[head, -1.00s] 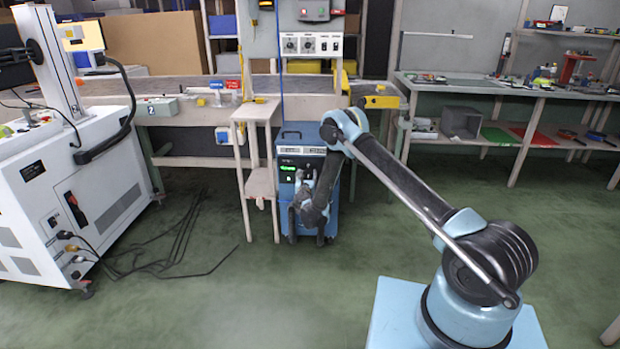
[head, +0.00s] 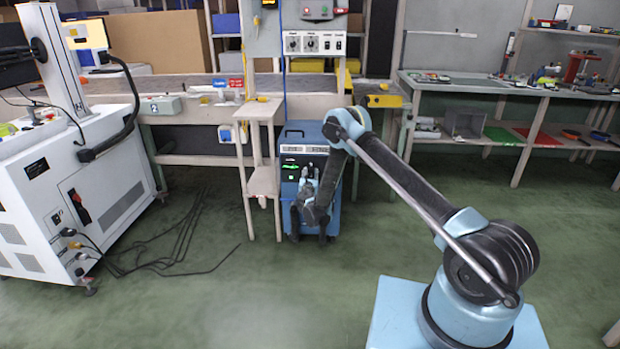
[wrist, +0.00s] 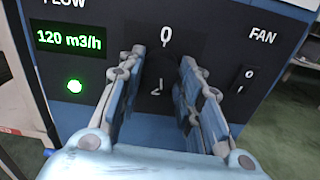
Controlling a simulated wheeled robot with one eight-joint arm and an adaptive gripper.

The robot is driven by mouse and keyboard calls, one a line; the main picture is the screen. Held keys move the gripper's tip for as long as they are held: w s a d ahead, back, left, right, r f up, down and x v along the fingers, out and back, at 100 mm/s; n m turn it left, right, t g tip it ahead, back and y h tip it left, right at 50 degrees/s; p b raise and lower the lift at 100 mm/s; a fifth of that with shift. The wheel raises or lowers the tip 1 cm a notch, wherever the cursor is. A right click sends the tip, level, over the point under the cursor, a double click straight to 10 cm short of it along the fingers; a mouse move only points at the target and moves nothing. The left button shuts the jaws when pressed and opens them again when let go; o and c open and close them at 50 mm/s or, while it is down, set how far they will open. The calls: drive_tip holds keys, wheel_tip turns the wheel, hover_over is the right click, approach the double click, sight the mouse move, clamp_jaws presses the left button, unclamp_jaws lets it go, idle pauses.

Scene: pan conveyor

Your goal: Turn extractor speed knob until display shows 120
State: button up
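The knob is hard to make out against the dark panel, and I see no clear finger contact. A 0 mark is above it. In the head view my gripper (head: 306,180) is in front of the unit, and the display there is too small to read.
A FAN switch (wrist: 248,76) is right of the knob. A small wooden stand (head: 262,180) is close to the unit's left side. A white machine (head: 75,190) with cables on the floor stands at left. The green floor in front is clear.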

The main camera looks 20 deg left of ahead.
drive_tip(key=shift+o, duration=1.4)
drive_tip(key=shift+s, duration=0.1)
drive_tip(key=v, duration=0.7)
drive_tip(key=shift+s, duration=0.1)
